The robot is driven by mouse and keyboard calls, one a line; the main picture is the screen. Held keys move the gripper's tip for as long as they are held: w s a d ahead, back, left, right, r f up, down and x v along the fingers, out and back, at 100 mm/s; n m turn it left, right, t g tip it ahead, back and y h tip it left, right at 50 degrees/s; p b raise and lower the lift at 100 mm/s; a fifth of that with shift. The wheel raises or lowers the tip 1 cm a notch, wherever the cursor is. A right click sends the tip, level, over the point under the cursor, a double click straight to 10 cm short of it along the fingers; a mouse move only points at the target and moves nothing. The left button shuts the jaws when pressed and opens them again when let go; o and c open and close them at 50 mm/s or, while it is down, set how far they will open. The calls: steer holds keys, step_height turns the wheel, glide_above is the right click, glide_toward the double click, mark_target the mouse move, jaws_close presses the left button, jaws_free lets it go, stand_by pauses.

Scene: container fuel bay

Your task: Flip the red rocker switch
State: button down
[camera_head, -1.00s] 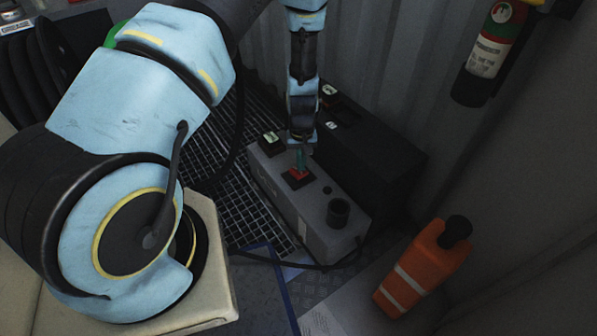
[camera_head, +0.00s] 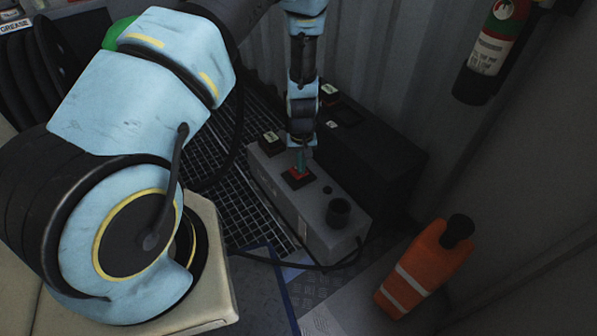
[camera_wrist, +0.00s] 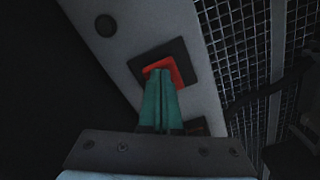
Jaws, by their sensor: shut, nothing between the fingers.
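The red rocker switch (camera_head: 298,174) sits in a dark square bezel on top of a grey control box (camera_head: 318,204). In the wrist view the red rocker (camera_wrist: 163,69) shows just beyond my fingertips, partly hidden by them. My gripper (camera_head: 300,163) points down over the switch, its green fingers shut with nothing between them. In the wrist view my gripper (camera_wrist: 161,74) has its fingertips over the red rocker, touching it or very close; I cannot tell which. Which way the rocker is tilted is not clear.
A dark knob (camera_head: 339,212) stands on the box's near end, and a black labelled block (camera_head: 270,143) at its far end. A dark case (camera_head: 385,160) is behind. An orange bottle (camera_head: 424,266) stands at right, a fire extinguisher (camera_head: 490,50) hangs above. Metal grating (camera_head: 228,190) lies left.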

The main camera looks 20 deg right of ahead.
steer(key=shift+f, duration=0.3)
steer(key=shift+r+p, duration=2.7)
steer(key=shift+r, duration=0.8)
